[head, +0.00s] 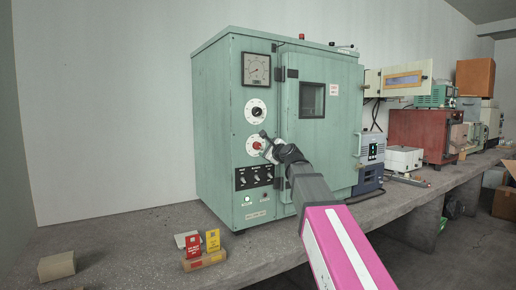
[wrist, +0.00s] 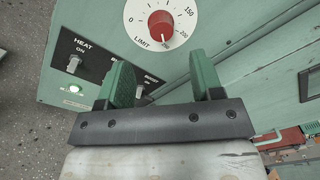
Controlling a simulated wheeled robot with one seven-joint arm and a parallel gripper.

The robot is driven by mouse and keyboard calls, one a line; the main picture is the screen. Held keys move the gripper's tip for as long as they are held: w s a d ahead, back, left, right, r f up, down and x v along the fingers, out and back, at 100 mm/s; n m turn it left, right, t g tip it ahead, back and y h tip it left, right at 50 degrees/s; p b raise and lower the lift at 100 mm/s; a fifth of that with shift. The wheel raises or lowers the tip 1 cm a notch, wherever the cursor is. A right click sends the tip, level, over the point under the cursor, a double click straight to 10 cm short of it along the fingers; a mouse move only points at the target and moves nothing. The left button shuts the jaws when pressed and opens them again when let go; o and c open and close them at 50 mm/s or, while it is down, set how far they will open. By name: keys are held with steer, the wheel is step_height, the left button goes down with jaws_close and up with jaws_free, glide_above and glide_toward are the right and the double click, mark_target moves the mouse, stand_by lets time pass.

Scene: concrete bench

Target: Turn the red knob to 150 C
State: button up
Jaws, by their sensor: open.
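The red knob (wrist: 161,24) sits on a round white dial marked LIMIT, with 0, 150 and 200 legible, in the wrist view. In the head view the red knob (head: 256,147) is on the front of the green oven (head: 222,130), partly beside my gripper. My gripper (head: 267,144) is close in front of the dial. In the wrist view its two green fingers (wrist: 160,60) are apart and empty, and the knob shows beyond their tips, between them. No contact with the knob shows.
A second dial with a black knob (head: 256,110) and a gauge (head: 257,69) are above. A black switch panel (head: 255,177) is below the red knob. Red and yellow cards (head: 213,240) stand on the bench (head: 130,255) at the front, near a beige block (head: 57,267).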

mark_target(258, 146)
steer(key=x, duration=0.8)
steer(key=c, duration=0.9)
